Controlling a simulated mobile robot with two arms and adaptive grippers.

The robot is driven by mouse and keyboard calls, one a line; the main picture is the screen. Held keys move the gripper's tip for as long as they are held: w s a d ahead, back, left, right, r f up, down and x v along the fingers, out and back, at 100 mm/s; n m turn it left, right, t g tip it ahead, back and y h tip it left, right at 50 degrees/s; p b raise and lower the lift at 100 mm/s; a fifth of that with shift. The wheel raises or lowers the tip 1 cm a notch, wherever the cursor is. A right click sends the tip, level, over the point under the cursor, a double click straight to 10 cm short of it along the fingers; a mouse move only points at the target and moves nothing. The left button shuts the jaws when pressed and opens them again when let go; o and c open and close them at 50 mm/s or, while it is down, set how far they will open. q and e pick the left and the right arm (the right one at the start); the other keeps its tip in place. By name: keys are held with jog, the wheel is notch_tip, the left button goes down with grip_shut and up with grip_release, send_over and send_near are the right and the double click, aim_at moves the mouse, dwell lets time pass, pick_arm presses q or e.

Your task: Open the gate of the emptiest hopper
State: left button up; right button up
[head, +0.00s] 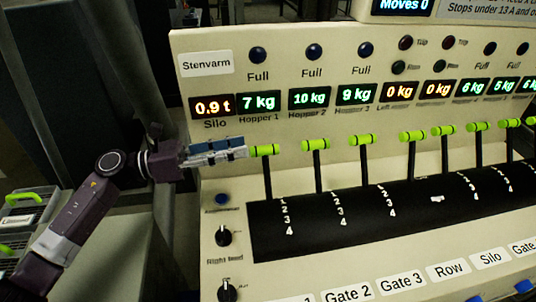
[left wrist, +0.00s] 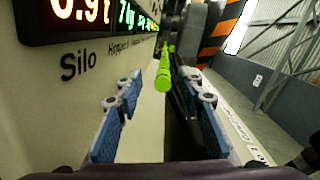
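Hopper displays in the head view read 7 kg for Hopper 1 (head: 260,102), 10 kg for Hopper 2 (head: 309,99) and 9 kg for Hopper 3 (head: 356,94). Displays further right read 6 kg (head: 472,88), 5 kg (head: 505,86) and a cut-off 6. Green-handled levers stand in a row; the leftmost lever (head: 266,151) is upright. My left gripper (head: 243,149) is at that lever's handle. In the left wrist view its fingers (left wrist: 163,75) are apart, with a green handle (left wrist: 162,72) seen between their tips. Contact cannot be told. My right gripper is not in view.
The second lever (head: 315,145) and third lever (head: 362,140) stand close to the right. The Silo display (head: 213,107) reads 0.9 t. Knobs (head: 224,236) sit on the panel's lower left. A crate with green handles (head: 30,196) is at far left.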

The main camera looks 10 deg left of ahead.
aim_at(261, 150)
pick_arm(q)
jog(key=shift+m+g, duration=0.6)
jog(key=shift+m, duration=0.1)
jog(key=p+x, duration=0.1)
jog(key=x, duration=0.1)
jog(key=p+x, duration=0.1)
jog(key=x, duration=0.1)
jog(key=f+x, duration=0.1)
jog(key=x, duration=0.1)
jog(key=shift+s+d+p, duration=0.15)
jog(key=shift+d+p, duration=0.1)
jog(key=shift+p, duration=0.15)
jog(key=shift+d+f, duration=0.1)
jog(key=shift+d, duration=0.25)
jog(key=shift+c, duration=0.2)
grip_shut()
